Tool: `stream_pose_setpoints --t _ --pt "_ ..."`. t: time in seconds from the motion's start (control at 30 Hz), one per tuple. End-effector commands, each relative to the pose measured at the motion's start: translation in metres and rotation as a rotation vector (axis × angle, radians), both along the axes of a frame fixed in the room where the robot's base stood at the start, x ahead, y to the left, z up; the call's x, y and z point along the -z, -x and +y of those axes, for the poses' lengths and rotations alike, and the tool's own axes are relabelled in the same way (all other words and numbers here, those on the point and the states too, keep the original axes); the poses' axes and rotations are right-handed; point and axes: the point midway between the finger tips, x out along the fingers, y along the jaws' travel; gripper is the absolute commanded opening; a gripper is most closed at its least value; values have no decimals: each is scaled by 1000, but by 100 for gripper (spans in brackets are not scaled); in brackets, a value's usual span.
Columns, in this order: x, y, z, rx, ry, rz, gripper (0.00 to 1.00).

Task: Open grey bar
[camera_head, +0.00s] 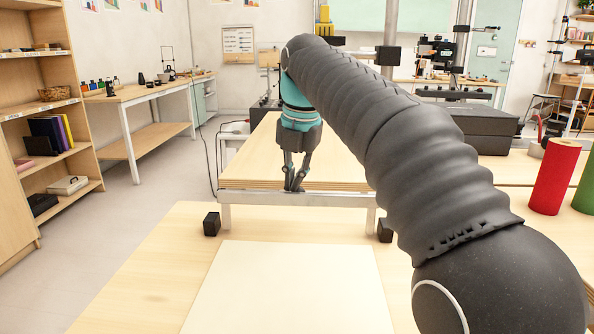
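The grey bar (250,197) runs level along the front edge of a light wooden top (245,165), straight ahead of me. My gripper (295,187) hangs down from the teal wrist, with its fingertips overlapping the middle of the bar in the picture. The two dark fingers slant close together at their tips. I cannot tell whether they touch the bar, close on it, or stand just in front of it. My dark arm hides the right part of the wooden top.
A pale flat board (290,285) lies on the wooden surface nearest me. Small black blocks (211,224) (385,231) stand beside the bar's legs. A red roll (554,176) and a green roll (586,190) stand at right. Shelves (40,110) and open floor (150,205) are at left.

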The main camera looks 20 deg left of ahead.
Motion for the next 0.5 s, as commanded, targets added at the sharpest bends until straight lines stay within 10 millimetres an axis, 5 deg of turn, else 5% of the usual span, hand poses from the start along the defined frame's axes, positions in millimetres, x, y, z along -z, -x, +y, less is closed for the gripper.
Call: stream_pose_setpoints --t 0.5 --pt "-59 6 -9 1 -2 -3 0"
